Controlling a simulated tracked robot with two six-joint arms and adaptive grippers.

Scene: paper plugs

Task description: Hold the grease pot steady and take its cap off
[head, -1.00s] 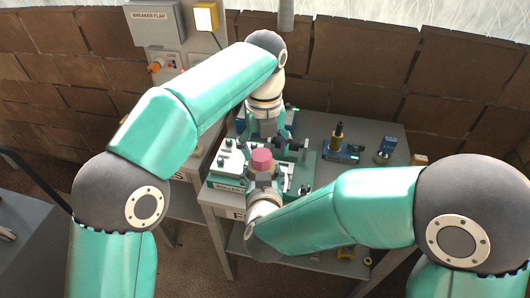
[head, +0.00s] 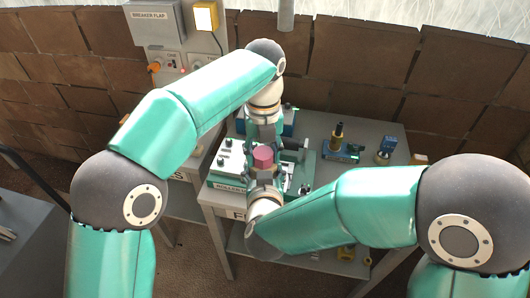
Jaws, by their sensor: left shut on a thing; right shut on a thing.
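The grease pot shows as a small pink-red cylinder (head: 263,157) above the green machine bed on the table. Its upper part looks like the cap, but I cannot make out the seam. My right gripper (head: 263,174) comes from the near side and is shut on the pot's body, which its fingers mostly hide. My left gripper (head: 263,143) comes down from the far side and is shut on the cap. The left fingertips are small and partly hidden, so their exact contact is hard to see. The pot looks upright.
A breaker cabinet (head: 156,22) is on the back wall.

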